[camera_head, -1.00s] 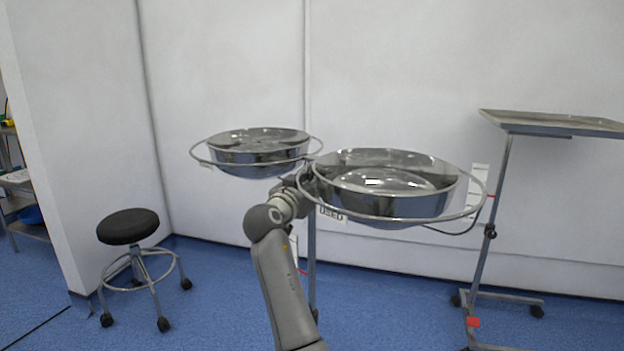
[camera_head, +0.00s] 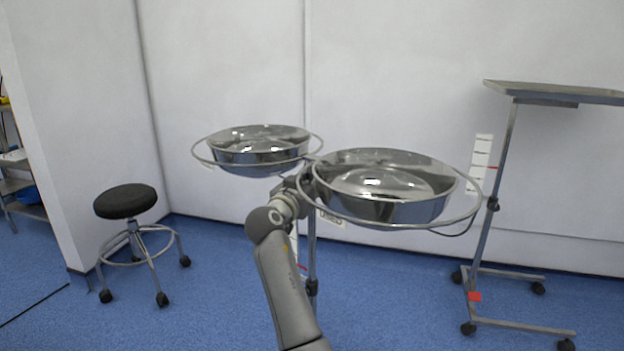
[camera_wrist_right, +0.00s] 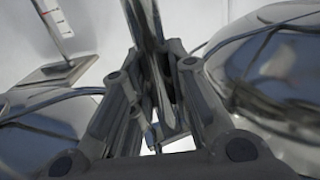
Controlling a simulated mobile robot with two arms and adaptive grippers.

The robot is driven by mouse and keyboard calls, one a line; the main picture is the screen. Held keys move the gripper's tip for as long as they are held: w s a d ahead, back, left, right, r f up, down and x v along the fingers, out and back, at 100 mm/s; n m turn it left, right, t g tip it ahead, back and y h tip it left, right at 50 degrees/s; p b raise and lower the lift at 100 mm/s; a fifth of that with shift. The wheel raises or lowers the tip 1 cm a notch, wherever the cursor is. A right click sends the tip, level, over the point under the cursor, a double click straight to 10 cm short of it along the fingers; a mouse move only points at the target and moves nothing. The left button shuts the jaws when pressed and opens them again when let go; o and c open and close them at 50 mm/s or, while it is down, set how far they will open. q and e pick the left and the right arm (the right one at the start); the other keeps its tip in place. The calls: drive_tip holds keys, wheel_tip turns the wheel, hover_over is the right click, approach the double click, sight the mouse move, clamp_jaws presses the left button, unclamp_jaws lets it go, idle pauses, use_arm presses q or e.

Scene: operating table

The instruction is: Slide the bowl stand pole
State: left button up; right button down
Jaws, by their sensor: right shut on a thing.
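Two shiny metal bowls rest in wire rings on the bowl stand: the near right bowl (camera_head: 385,208) and the farther left bowl (camera_head: 255,155). The stand's upright pole (camera_head: 311,250) drops between them behind my right arm. My right gripper (camera_head: 308,176) is at the top of the pole, between the rings, partly hidden by the near ring and bowl. In the right wrist view, the fingers (camera_wrist_right: 160,95) are shut around the metal pole (camera_wrist_right: 143,22), with parts of both bowls at the sides. My left gripper is not in view.
A wheeled tray stand (camera_head: 489,215) stands at the right. A black-topped wheeled stool (camera_head: 126,202) stands at the left. A pale wall (camera_head: 420,80) is behind. Blue floor (camera_head: 215,300) is open between stool and stand.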

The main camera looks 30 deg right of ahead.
wheel_tip(320, 180, down, 3)
drive_tip(key=shift+r+b, duration=0.15)
drive_tip(key=shift+b, duration=0.45)
drive_tip(key=c, duration=1.4)
unclamp_jaws()
drive_tip(key=shift+o, duration=0.3)
drive_tip(key=shift+r, duration=0.1)
drive_tip(key=v, duration=0.7)
drive_tip(key=shift+s+a, duration=0.15)
drive_tip(key=shift+a, duration=0.1)
